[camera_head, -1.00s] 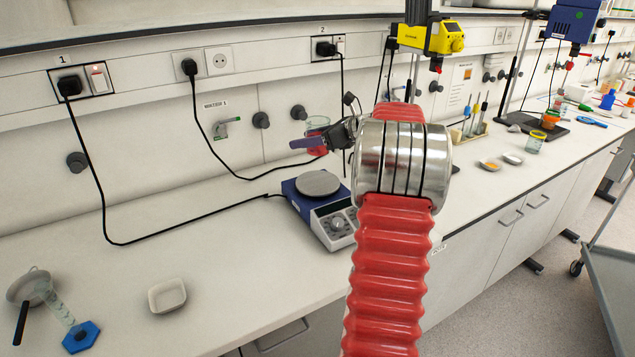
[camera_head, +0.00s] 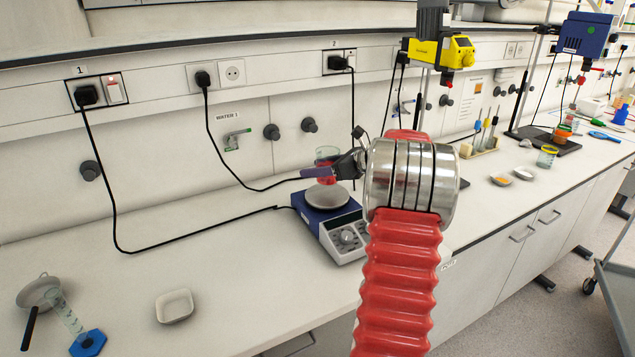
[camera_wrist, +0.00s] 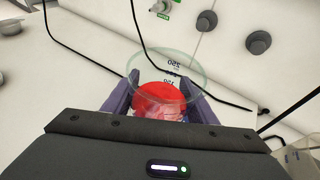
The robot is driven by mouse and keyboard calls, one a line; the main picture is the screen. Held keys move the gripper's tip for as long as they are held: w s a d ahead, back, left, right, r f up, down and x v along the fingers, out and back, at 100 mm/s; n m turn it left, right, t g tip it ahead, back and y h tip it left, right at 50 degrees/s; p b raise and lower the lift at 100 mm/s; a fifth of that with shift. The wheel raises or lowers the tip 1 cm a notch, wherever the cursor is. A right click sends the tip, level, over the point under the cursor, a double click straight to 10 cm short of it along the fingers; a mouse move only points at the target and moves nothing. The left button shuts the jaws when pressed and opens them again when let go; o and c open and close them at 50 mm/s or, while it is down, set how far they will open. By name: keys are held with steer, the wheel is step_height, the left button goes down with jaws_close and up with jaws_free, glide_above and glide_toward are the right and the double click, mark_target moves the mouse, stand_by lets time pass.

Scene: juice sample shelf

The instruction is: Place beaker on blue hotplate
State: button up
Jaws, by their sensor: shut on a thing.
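The beaker (camera_head: 327,156) is clear glass with red liquid in it. It also shows in the wrist view (camera_wrist: 168,68), where its round rim and volume marks are visible. My gripper (camera_head: 320,172) is shut on the beaker, with a purple finger on either side of it in the wrist view (camera_wrist: 163,100). The blue hotplate (camera_head: 327,198) has a round grey plate and a white front panel with knobs. The beaker is over the back part of the plate in the head view.
Black cables run along the wall and bench. A yellow stirrer (camera_head: 440,52) stands behind my arm.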

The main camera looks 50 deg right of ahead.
mark_target(320, 192)
steer(key=shift+f, duration=2.35)
steer(key=shift+f, duration=0.1)
steer(key=o, duration=1.2)
steer(key=shift+o, duration=0.2)
steer(key=shift+s+d+r, duration=0.1)
steer(key=shift+s+r, duration=0.15)
steer(key=shift+s, duration=0.15)
steer(key=v, duration=1.1)
steer(key=shift+s, duration=0.1)
